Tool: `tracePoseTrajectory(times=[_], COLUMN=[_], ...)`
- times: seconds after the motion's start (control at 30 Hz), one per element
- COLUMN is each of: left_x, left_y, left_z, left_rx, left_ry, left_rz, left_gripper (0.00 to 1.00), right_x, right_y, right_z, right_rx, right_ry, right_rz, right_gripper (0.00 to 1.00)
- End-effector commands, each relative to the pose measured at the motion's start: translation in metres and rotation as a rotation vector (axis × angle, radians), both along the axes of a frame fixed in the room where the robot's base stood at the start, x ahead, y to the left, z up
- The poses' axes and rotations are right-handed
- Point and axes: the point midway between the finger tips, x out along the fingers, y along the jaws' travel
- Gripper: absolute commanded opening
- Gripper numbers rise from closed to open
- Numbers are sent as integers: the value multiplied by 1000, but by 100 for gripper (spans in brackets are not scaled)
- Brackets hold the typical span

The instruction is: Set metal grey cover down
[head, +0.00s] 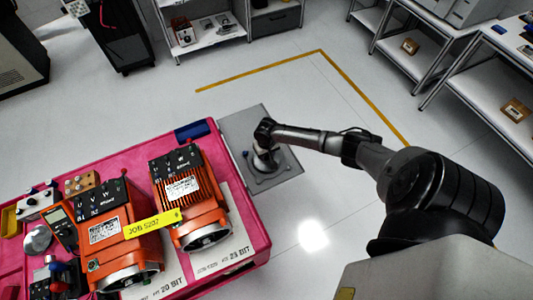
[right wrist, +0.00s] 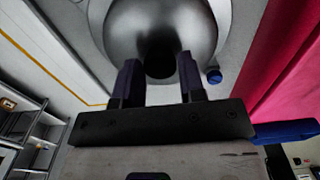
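The metal grey cover (head: 266,164) is a round, shiny dome at the grey plate (head: 283,179) off the right side of the pink cart. My right gripper (head: 265,140) is directly above it and hides part of it. In the right wrist view the cover (right wrist: 160,18) fills the top middle. The fingers of my right gripper (right wrist: 160,75) stand apart at its near side, with a dark patch between the tips. I cannot tell whether that is a gripped part or a reflection, nor whether the cover touches the plate. My left gripper is not in view.
Two orange motors (head: 120,245) (head: 186,190) stand on the pink cart (head: 125,147), with a yellow job label (head: 152,223) across them. A meter (head: 62,225) and a round metal part (head: 38,240) lie at left. A blue object (head: 191,131) sits near the cart's far edge. Open floor lies beyond.

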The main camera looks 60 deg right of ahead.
Motion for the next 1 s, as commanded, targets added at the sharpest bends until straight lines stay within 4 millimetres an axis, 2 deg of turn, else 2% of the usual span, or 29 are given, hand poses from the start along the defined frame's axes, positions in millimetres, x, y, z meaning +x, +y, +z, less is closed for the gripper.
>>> tracePoseTrajectory(times=[0.03,0.2,0.53,0.67,1.0], left_x=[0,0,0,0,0], left_y=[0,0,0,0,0], left_z=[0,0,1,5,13], left_rx=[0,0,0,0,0], left_ry=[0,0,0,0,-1], left_rz=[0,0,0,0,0], left_gripper=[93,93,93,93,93], right_x=[0,0,0,0,0], right_y=[0,0,-1,-1,-1], right_z=[0,0,5,22,84], right_rx=[1,0,-1,-1,0], right_ry=[1,1,1,-1,-2], right_rz=[0,0,0,1,1], right_gripper=[42,58,59,59,59])
